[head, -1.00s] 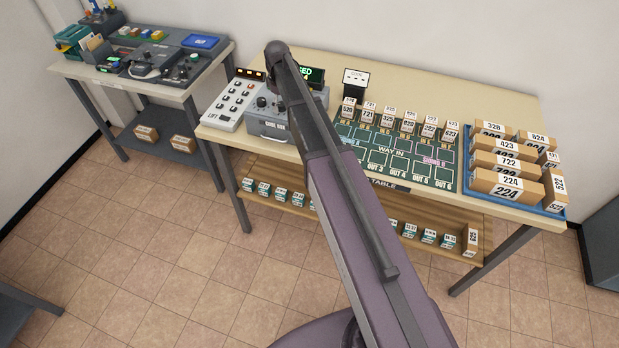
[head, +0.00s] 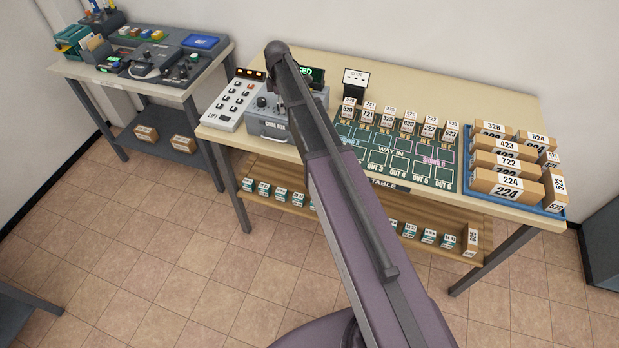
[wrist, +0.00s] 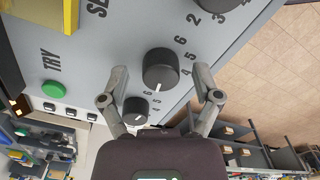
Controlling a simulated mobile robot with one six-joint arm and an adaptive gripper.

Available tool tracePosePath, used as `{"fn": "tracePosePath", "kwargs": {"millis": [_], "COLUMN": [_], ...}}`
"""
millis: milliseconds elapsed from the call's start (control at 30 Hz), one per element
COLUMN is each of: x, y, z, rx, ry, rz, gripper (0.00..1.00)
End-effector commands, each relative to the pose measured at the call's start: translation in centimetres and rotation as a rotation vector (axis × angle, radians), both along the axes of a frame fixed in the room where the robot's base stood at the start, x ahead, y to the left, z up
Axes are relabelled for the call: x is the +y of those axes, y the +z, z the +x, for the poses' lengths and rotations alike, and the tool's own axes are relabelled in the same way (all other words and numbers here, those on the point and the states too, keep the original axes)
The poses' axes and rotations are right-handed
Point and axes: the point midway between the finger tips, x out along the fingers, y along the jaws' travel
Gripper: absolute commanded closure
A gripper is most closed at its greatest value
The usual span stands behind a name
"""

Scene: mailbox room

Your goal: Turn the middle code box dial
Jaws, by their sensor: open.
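The code box (head: 258,127) is a grey box on the table, left of centre in the head view, partly hidden by my arm. In the wrist view its grey face (wrist: 95,70) shows a middle dial (wrist: 160,68), a black knob with a white pointer mark and numbers beside it. A smaller-looking dial (wrist: 136,110) lies below it, and another dial (wrist: 212,4) is cut off at the top edge. My gripper (wrist: 162,80) is open, with one finger on each side of the middle dial. Whether the fingers touch it I cannot tell.
A white lift panel (head: 234,100) stands left of the box. Right of it are a green board (head: 395,155) and a blue tray (head: 515,207) with numbered boxes.

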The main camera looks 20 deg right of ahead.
Motion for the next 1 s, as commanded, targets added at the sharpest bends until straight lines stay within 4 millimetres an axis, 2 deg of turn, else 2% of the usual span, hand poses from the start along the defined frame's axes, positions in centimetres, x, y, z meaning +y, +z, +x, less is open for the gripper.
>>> {"fn": "tracePosePath", "kwargs": {"millis": [67, 1000], "x": [0.0, 0.0], "y": [0.3, 8.5], "z": [0.0, 0.0], "rx": [0.000, 0.000], "ry": [0.041, 0.033], "rz": [0.000, 0.000], "gripper": [0.19, 0.19]}}
